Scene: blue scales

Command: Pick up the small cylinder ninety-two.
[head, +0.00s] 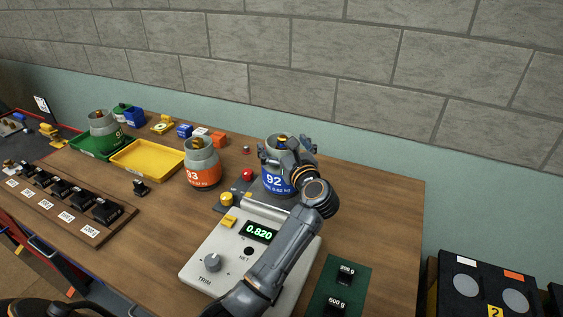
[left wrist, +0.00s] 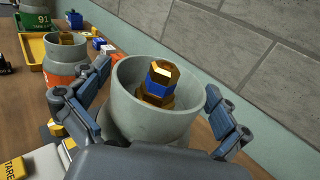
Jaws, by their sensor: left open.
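The small cylinder ninety-two (head: 273,182), grey with a blue label band, stands upright on the scale (head: 205,262), whose display reads 0.820. In the left wrist view the cylinder's grey collar (left wrist: 126,108) is close up, with a brass and blue valve inside it. My left gripper (head: 288,152) is at the cylinder's top. Its fingers are open, one on each side of the collar in the left wrist view (left wrist: 160,105). I cannot tell whether they touch it. My right gripper is not seen.
Cylinder 93 (head: 202,172) with an orange label stands left of the scale. A yellow tray (head: 148,160) and a green tray holding another cylinder (head: 104,130) lie farther left. Black weights sit in a wooden rack (head: 90,232) and on a green mat (head: 324,287). A wall closes the back.

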